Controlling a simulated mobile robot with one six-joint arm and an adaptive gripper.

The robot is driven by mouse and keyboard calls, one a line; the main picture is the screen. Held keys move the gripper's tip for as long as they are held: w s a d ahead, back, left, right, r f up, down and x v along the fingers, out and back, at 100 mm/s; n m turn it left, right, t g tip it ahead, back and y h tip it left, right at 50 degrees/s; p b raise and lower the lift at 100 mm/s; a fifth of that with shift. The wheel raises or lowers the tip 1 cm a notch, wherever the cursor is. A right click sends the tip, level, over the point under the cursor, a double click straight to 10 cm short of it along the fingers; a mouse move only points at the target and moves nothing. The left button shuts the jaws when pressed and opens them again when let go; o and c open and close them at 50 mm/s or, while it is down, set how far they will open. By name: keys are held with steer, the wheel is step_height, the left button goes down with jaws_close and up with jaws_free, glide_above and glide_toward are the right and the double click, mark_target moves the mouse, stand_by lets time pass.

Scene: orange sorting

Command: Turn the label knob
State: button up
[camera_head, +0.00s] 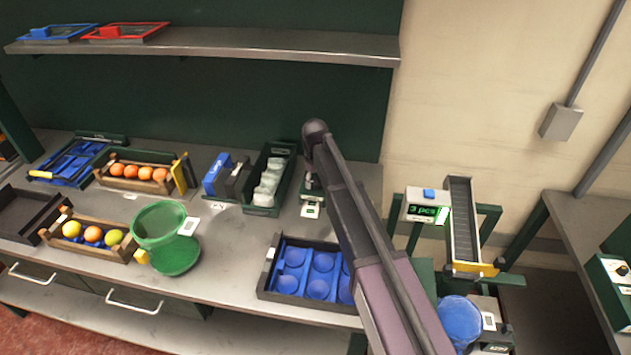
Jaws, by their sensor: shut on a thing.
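A small green and white device (311,194) with a pale label at its front (310,210) stands on the bench, partly covered by my arm. It may be the label unit. I cannot make out a knob on it. My arm crosses from the bottom right up to a dark round joint above this device. My gripper is hidden behind the arm, so its hold on anything cannot be seen. Another green and white box (612,278) at the right edge has a small dark knob (621,270) on its face.
A blue cupped tray (262,284), green basket (165,232), fruit crates (110,252) and a dark bin (262,207) crowd the bench. A scale display (427,209) reads "3 pcs" beside a roller chute (462,215). Clear bench lies between basket and cupped tray.

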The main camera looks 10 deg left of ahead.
steer(key=m, duration=0.4)
steer(key=shift+s+m, duration=0.15)
steer(key=shift+m, duration=0.15)
steer(key=m, duration=0.4)
steer(key=shift+a+m, duration=0.15)
steer(key=shift+m, duration=0.25)
steer(key=o, duration=1.2)
steer(key=shift+c, duration=0.2)
steer(key=shift+n, duration=0.4)
